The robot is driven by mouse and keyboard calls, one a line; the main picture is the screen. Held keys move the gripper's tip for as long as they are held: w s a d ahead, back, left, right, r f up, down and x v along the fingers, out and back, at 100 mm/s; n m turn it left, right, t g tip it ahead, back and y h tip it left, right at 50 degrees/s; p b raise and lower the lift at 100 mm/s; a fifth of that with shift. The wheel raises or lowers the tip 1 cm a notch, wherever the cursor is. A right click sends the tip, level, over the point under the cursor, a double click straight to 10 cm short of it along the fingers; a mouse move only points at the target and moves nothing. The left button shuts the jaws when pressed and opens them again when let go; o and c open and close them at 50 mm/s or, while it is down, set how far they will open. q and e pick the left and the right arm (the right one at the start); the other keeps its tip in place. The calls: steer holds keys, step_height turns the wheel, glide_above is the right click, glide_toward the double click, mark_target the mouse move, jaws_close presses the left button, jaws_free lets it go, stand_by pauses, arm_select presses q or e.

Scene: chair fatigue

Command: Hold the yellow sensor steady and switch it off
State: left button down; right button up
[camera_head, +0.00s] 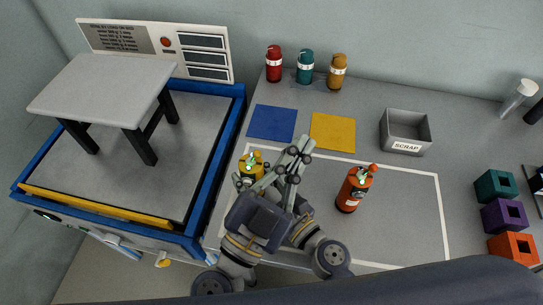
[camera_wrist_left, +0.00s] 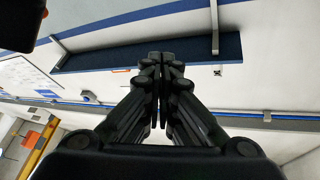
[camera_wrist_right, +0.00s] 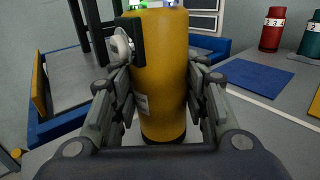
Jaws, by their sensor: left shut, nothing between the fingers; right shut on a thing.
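The yellow sensor (camera_head: 251,163) stands upright at the left part of the white-outlined area in the head view, partly hidden by my arms. In the right wrist view it is a large yellow cylinder (camera_wrist_right: 163,80) with a black bracket, a round grey knob (camera_wrist_right: 122,46) at its left and small green and bluish parts at its top edge. My right gripper (camera_wrist_right: 160,100) is shut on its body, one finger on each side. My left gripper (camera_head: 303,145) is shut and empty, raised just right of the sensor. Its closed fingers show in the left wrist view (camera_wrist_left: 161,62).
An orange canister (camera_head: 355,189) stands to the right. Blue (camera_head: 272,122) and yellow (camera_head: 333,131) squares, a scrap bin (camera_head: 405,133) and several bottles lie behind. Hollow blocks (camera_head: 504,217) sit at far right. A blue-framed rig (camera_head: 208,165) with a stool is at left.

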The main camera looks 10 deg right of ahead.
arm_select(q)
steer(key=s+d+r+m+g+h, duration=0.1)
steer(key=d+r+m+g+h, duration=0.25)
steer(key=d+g, duration=0.25)
steer(key=s+d+r+m+g+h, duration=0.1)
steer(key=d+r+m+g+h, duration=0.1)
steer(key=d+m+g+h, duration=0.4)
steer(key=s+d+f+m+g+y, duration=0.55)
steer(key=s+m+g+y, duration=0.3)
steer(key=g, duration=0.35)
steer(key=w+a+f+t+y, duration=0.2)
steer(key=w+a+f+y, duration=0.4)
steer(key=y, duration=0.5)
steer(key=w+a+r+n+t+y, duration=0.2)
steer(key=w+a+r+y, duration=0.4)
steer(key=a, duration=0.5)
steer(key=shift+w+r+n+t, duration=0.25)
steer(key=shift+r+n+t, duration=0.15)
steer(key=shift+r+t, duration=0.45)
